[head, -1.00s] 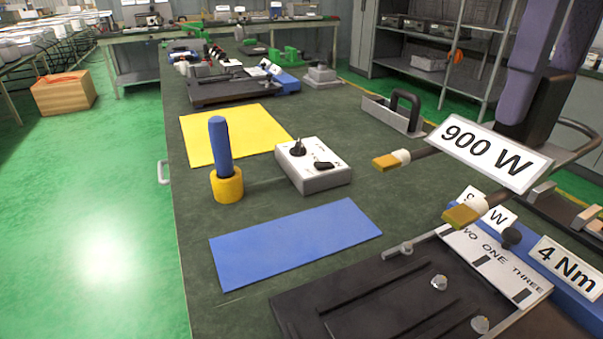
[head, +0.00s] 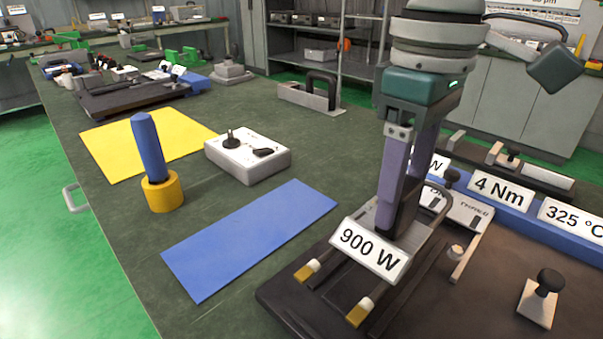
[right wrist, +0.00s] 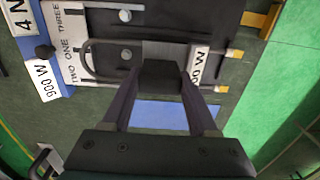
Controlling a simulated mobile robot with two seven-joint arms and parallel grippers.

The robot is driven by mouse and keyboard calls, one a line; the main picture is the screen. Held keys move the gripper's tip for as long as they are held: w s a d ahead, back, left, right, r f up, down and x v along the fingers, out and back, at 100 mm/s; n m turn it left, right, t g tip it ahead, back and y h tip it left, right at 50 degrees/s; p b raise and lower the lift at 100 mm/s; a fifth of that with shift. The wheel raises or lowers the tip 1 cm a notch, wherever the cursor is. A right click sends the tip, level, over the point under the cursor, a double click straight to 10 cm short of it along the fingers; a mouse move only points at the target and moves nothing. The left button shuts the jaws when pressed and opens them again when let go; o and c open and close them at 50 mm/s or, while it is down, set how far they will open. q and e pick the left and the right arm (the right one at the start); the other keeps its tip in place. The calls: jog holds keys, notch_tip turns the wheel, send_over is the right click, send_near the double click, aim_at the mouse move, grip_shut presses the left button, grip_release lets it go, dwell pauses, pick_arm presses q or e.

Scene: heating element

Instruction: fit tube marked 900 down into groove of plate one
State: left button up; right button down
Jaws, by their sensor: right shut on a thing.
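The tube marked 900 is a bent heating tube (head: 361,310) with white and yellow ends and a "900 W" tag (head: 369,250). My right gripper (head: 392,228) is shut on it from above; in the right wrist view the gripper (right wrist: 160,75) holds the tube (right wrist: 86,62) near its middle. The tube hangs over the dark plate (head: 285,305), its two ends pointing to the plate's near-left side. I cannot tell whether it touches a groove. The strip reading "TWO ONE THREE" (right wrist: 70,40) lies by the tube's bend.
A blue stand with "4 Nm" (head: 500,190) and "325 °C" signs runs behind the plate. A black-knobbed block (head: 541,300) sits on the right. A blue mat (head: 250,235), a grey control box (head: 248,155) and a yellow holder with blue handle (head: 162,192) lie to the left.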

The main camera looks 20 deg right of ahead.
notch_tip(320, 180, down, 4)
jog(key=shift+f+b, duration=0.2)
jog(key=shift+b, duration=0.2)
jog(key=shift+f, duration=0.35)
jog(key=shift+f, duration=0.1)
jog(key=shift+c, duration=0.8)
grip_release()
jog(key=shift+r, duration=0.4)
notch_tip(320, 180, up, 11)
jog(key=shift+r+p, duration=0.2)
jog(key=shift+p, duration=0.8)
